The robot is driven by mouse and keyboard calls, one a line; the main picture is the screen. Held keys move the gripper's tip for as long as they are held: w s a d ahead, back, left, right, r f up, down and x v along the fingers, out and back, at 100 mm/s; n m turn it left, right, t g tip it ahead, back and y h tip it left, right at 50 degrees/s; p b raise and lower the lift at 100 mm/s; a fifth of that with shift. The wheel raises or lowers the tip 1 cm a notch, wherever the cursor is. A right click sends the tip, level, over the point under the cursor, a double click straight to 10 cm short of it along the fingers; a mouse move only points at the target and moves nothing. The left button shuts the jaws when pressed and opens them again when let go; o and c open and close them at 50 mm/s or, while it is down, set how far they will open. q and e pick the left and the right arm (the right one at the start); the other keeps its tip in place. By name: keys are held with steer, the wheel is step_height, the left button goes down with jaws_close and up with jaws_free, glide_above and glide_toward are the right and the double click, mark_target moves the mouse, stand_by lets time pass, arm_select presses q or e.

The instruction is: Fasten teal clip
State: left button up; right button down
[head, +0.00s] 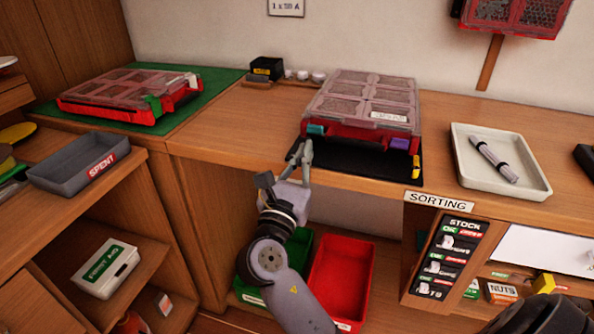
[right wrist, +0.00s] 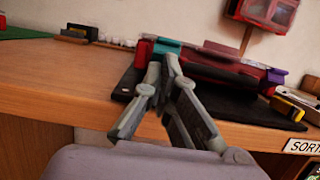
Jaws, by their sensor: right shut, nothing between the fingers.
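A red organizer case with a clear compartmented lid (head: 362,98) lies on a black mat (head: 350,160) on the bench. The teal clip (head: 316,129) is at the left of its front edge. In the right wrist view the teal clip (right wrist: 167,47) shows just above my fingertips, which hide part of the case front. I cannot tell whether the clip is fully down. A purple clip (head: 400,143) is at the right of the same edge. My right gripper (head: 301,150) is shut and empty, just in front of the teal clip; contact is unclear.
A second red case (head: 130,92) lies on a green mat (head: 205,77) at left. A pale tray (head: 465,165) with a grey roll stands at right. A yellow-black tool (head: 416,167) lies by the case. Red (head: 342,275) and green bins stand below the bench.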

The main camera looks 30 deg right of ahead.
mark_target(317, 130)
steer(key=shift+x, duration=1.35)
